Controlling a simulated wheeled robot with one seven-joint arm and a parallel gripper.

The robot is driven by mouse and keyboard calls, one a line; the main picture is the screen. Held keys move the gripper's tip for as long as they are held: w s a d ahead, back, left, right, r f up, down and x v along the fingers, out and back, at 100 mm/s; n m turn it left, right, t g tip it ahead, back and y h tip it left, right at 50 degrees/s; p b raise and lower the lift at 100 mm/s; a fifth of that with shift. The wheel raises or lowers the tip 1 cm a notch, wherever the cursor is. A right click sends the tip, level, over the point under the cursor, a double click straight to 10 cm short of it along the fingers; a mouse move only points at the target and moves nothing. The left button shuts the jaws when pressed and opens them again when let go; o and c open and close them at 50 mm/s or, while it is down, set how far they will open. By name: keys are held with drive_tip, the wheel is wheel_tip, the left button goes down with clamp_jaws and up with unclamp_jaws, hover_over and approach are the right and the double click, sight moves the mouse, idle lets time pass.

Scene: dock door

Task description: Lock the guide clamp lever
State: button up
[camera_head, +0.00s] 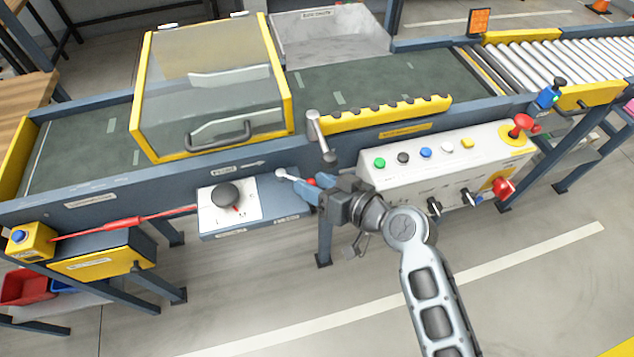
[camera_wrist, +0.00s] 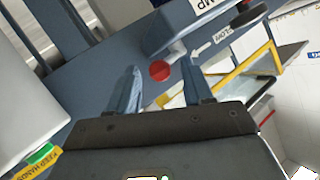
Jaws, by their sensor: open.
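The clamp lever shows in the head view as a short pale arm with a round grey end (camera_head: 281,173) and a red knob (camera_head: 312,182), at the right end of the blue-grey control box (camera_head: 262,224). In the wrist view the red knob (camera_wrist: 160,71) faces me, with part of a label ending in "MP" on the box (camera_wrist: 172,28) above it. My gripper (camera_head: 308,186) is at the lever. Its fingers (camera_wrist: 160,78) are open, one on each side of the red knob. I cannot tell whether either finger touches it. My gripper partly hides the lever in the head view.
Another lever with a grey knob (camera_head: 313,115) stands at the conveyor edge just above my gripper. A yellow guide rail (camera_head: 385,113) and a white button panel (camera_head: 440,160) lie to the right. A yellow-framed hood (camera_head: 138,110) is at the left. The floor in front is clear.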

clamp_jaws()
idle(0.3)
idle(0.3)
